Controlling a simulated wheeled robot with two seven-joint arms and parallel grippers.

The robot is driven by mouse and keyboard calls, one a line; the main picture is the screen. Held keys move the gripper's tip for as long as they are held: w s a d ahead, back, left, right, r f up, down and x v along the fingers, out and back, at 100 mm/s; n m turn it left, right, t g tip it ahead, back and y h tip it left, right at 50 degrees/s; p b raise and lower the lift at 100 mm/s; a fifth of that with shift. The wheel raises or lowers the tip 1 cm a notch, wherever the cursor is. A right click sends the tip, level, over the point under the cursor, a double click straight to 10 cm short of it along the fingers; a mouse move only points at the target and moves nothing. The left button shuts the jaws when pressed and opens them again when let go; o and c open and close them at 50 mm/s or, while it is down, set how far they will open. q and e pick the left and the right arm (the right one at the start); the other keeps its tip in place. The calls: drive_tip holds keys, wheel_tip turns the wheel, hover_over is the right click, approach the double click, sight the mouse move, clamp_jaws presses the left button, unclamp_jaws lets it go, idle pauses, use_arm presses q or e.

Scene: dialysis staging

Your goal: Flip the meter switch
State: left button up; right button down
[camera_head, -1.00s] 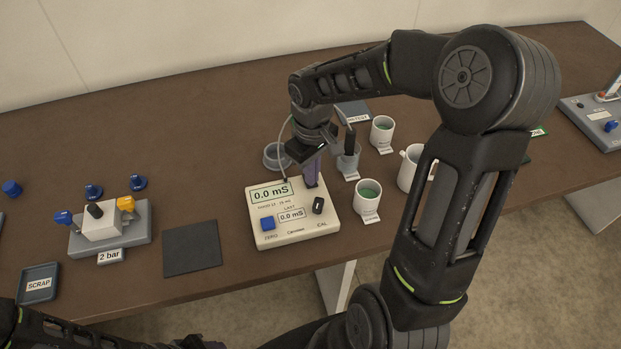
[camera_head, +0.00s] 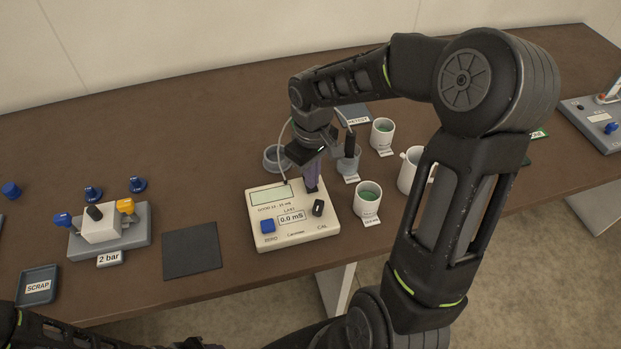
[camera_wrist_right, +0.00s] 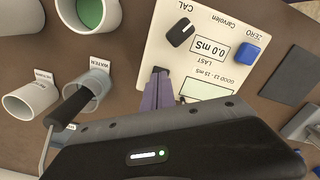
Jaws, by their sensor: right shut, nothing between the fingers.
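The meter (camera_head: 292,234) is a cream box on the table, with a display (camera_head: 270,195) that is blank now. A lower readout (camera_head: 291,217) says 0.0 mS. It has a blue ZERO button (camera_head: 267,226) and a black CAL knob (camera_head: 318,207). The meter also shows in the wrist view (camera_wrist_right: 215,20). My right gripper (camera_head: 312,187) is shut and empty, pointing down at the meter's back right corner. In the wrist view its fingertips (camera_wrist_right: 160,74) are over the panel beside the display. Any switch under them is hidden; I cannot tell whether they touch it.
Cups stand close to the right, one with green liquid (camera_head: 367,197) and one labelled cup (camera_wrist_right: 97,88) near the fingers. A dark mat (camera_head: 191,250), a valve block (camera_head: 102,228) and a SCRAP tray (camera_head: 37,285) lie to the left.

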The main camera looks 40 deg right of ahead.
wheel_tip(320, 180, up, 6)
drive_tip(key=p, duration=0.4)
drive_tip(key=shift+r, duration=0.15)
idle(0.5)
